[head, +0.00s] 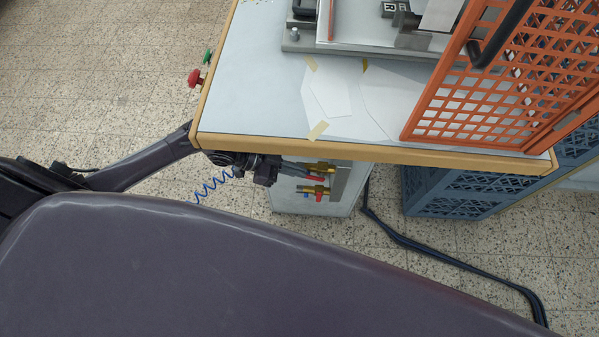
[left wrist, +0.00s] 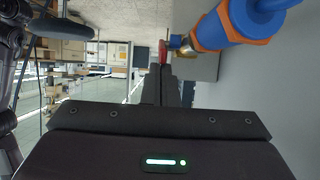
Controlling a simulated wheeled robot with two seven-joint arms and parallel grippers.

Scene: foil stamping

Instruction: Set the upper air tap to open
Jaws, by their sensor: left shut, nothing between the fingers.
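Two brass air taps with red handles sit on a grey panel under the table's front edge in the head view. The upper air tap (head: 322,167) is just right of my left gripper's tips, and the lower tap (head: 311,189) is below it. My left gripper (head: 303,168) is shut and empty, close to the upper tap; I cannot tell if they touch. In the left wrist view the shut fingers (left wrist: 167,72) point at a red handle (left wrist: 164,50) beside brass parts (left wrist: 178,42). The handle's exact angle is unclear. My right gripper is not in view.
The table (head: 240,100) overhangs the taps. An orange mesh guard (head: 480,110) stands on it. Red (head: 195,78) and green buttons are on its left side. Blue crates (head: 455,192) and a black hose (head: 420,246) lie to the right. A blue-and-orange fitting (left wrist: 225,25) is near the fingers.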

